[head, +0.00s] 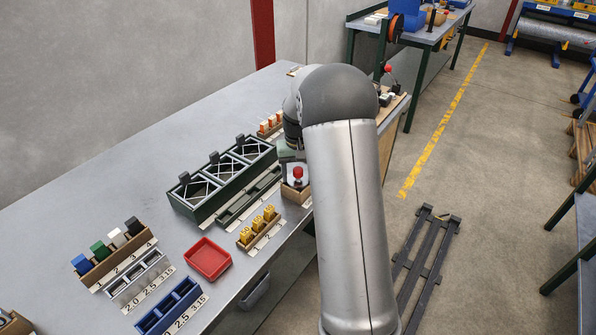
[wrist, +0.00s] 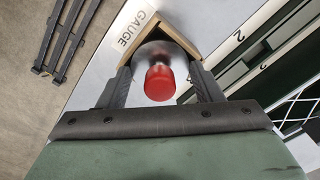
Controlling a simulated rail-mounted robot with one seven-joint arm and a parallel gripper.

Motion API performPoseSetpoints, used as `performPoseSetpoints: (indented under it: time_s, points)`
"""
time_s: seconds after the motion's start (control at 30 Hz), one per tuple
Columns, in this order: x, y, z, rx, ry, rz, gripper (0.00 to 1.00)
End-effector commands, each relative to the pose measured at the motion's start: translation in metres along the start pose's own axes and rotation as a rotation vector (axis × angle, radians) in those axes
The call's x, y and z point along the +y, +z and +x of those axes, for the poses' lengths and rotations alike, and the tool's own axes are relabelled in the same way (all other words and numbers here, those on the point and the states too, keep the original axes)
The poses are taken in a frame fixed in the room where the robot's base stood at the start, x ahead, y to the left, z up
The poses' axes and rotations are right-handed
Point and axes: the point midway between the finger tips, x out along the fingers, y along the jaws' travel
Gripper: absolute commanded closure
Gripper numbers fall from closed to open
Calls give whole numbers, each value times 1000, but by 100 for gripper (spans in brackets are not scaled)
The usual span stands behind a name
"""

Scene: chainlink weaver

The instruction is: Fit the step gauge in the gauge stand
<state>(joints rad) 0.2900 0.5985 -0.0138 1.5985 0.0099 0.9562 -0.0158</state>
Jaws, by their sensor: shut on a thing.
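The step gauge (wrist: 158,82) shows in the wrist view as a red knob over a round grey body, between the two fingers of my gripper (wrist: 162,76). My gripper is shut on it. The wooden gauge stand (wrist: 187,32), beside a "GAUGE" label, shows around the gauge's far side. In the head view the red knob of the gauge (head: 298,172) is over the small wooden stand (head: 296,193) at the bench's right edge. My arm hides part of the gripper there. I cannot tell how deep the gauge sits in the stand.
A dark green rack (head: 185,206) with crossed wires stands left of the stand. A holder of yellow pieces (head: 259,229), a red tray (head: 208,260) and numbered block holders lie nearer on the grey bench (head: 75,220). A dark pallet (head: 425,255) lies on the floor.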

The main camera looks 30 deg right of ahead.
Motion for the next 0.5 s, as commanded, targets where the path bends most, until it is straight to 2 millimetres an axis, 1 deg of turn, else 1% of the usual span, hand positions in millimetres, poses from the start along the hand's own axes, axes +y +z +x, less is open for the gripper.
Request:
performPoseSetpoints:
  time_s: [0.07, 0.1, 0.17, 0.2, 0.5]
  points:
    - [0, 0, -1, 1, 0, 0, 61]
    - [0, 0, -1, 1, 0, 0, 38]
    - [0, 0, -1, 1, 0, 0, 21]
    - [0, 0, -1, 1, 0, 0, 15]
    - [0, 0, -2, 0, 0, 0, 15]
